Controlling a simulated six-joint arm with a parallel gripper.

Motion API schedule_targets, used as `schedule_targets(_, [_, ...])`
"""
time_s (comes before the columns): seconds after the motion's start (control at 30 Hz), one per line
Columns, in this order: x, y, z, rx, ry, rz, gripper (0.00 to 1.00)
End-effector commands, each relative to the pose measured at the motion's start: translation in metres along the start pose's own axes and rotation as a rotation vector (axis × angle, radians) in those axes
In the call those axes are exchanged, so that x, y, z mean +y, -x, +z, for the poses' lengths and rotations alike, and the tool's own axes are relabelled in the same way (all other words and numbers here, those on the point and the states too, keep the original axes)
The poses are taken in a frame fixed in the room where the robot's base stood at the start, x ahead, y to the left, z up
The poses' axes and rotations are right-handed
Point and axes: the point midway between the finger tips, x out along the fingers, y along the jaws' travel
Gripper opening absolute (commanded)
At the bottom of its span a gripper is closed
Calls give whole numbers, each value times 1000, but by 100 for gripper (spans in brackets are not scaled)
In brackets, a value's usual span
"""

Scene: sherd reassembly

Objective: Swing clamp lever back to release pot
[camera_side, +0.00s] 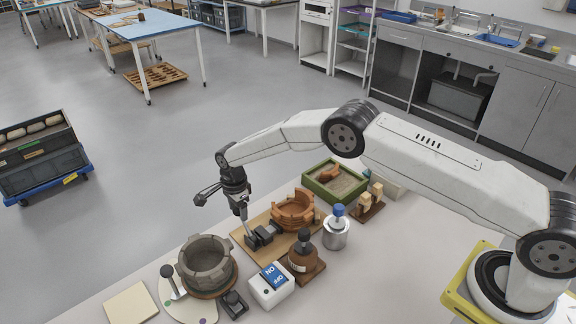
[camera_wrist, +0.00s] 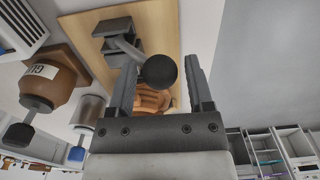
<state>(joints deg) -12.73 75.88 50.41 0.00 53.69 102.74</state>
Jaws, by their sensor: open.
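The toggle clamp (camera_side: 262,237) sits on a wooden board (camera_side: 243,233) beside the orange-brown pot (camera_side: 293,211), which has a jagged, broken rim. In the wrist view, the clamp's metal arm (camera_wrist: 124,46) ends in a black ball knob (camera_wrist: 160,72). My gripper (camera_side: 241,214) points down over the clamp end of the board. Its fingers (camera_wrist: 161,64) are open, and the knob appears between them with a gap on each side. Part of the pot (camera_wrist: 152,100) shows behind the knob, between the fingers. In the side view, the knob is hard to make out behind my gripper.
A grey pot (camera_side: 206,264) is at the front left. A green sand tray (camera_side: 335,182) lies behind.

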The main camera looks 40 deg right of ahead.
Motion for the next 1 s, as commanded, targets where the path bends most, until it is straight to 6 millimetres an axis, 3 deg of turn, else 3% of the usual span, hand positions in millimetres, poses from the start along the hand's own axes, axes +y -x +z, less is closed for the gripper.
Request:
schedule_targets(0.17, [0, -8, 0, 0, 0, 1, 66])
schedule_targets(1.0, [34, 9, 0, 1, 1, 6, 66])
